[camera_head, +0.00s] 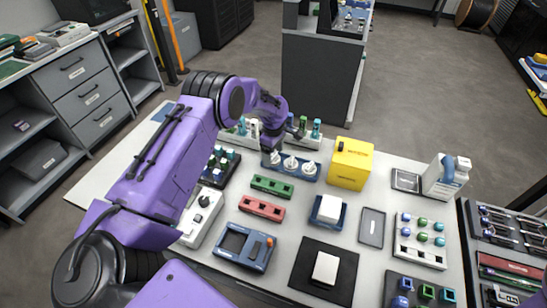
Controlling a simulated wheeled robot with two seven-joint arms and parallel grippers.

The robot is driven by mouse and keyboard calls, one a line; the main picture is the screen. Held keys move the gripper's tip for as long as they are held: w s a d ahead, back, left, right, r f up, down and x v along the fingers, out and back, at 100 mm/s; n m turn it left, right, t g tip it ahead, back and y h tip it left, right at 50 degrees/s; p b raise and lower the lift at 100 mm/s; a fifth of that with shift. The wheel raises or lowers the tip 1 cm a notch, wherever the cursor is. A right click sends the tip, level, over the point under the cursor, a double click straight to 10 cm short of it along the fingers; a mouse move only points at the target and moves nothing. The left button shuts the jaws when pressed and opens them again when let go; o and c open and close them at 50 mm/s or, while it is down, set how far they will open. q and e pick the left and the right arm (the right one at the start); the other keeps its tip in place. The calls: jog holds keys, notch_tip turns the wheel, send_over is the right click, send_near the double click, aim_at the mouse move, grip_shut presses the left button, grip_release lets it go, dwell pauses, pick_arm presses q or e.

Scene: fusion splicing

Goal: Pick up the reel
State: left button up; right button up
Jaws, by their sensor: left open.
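A blue holder (308,178) near the middle of the table carries several white reels (290,162) in a row. My left arm reaches in from the left, and my left gripper (269,150) is at the left end of this row, pointing down. It is open. The dark gripper covers part of the leftmost reel, and I cannot tell whether the fingers touch it. My right gripper is not in view.
A yellow box (350,164) stands right of the holder. Green (272,186) and red (262,208) blocks lie in front. A rack with teal-capped bottles (316,129) stands behind.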

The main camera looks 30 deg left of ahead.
pick_arm(q)
jog(key=c, duration=1)
jog(key=shift+r+b, duration=0.5)
jog(key=shift+r, duration=0.05)
jog(key=shift+w+r+b, duration=0.1)
jog(key=shift+r+b, duration=0.4)
jog(key=shift+r, duration=0.15)
jog(key=s+d+r+b, duration=0.1)
jog(key=s+d+r, duration=0.2)
jog(key=s+r, duration=0.2)
jog(key=s+d+r+b, duration=0.1)
jog(key=s+d+r, duration=0.1)
jog(key=s+r, duration=0.3)
jog(key=s, duration=0.3)
jog(key=shift+d+r, duration=0.35)
jog(key=shift+d, duration=0.05)
